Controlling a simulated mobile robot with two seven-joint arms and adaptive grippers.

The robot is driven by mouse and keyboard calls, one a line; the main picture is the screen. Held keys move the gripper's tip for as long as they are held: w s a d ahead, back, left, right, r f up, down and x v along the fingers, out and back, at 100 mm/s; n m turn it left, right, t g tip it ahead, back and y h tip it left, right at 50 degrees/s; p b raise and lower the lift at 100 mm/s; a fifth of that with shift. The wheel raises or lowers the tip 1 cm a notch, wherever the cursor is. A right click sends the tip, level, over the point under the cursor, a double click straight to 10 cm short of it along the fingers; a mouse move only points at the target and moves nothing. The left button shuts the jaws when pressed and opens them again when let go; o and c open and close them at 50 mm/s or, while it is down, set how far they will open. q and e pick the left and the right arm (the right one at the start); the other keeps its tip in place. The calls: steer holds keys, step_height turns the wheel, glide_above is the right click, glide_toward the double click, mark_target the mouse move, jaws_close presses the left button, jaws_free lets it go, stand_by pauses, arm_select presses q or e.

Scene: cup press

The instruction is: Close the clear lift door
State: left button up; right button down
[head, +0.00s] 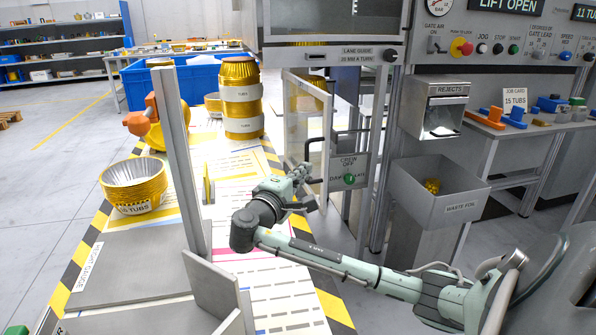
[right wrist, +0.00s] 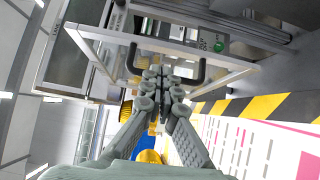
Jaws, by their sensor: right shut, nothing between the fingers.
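The clear lift door (head: 306,118) is a see-through panel in a pale metal frame, standing ajar at the front of the press. A black bar handle (head: 309,148) sticks out from it. In the right wrist view the door's frame (right wrist: 95,52) crosses the top, and the black handle (right wrist: 200,74) lies just beyond my fingertips. My right gripper (head: 303,178) is shut and empty, close to the handle. In the right wrist view my right gripper (right wrist: 160,74) overlaps the handle; I cannot tell whether they touch. My left gripper is not in view.
A grey upright post (head: 178,160) stands left of my right arm. Stacked gold tubs (head: 135,184) and a tall wrapped tub stack (head: 242,107) stand on the bench. A waste foil bin (head: 450,208) is right of the door. A green button (head: 349,179) sits below the handle.

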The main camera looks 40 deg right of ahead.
mark_target(322, 153)
steer(key=x, duration=0.6)
steer(key=shift+w+d, duration=0.2)
steer(key=shift+d, duration=0.15)
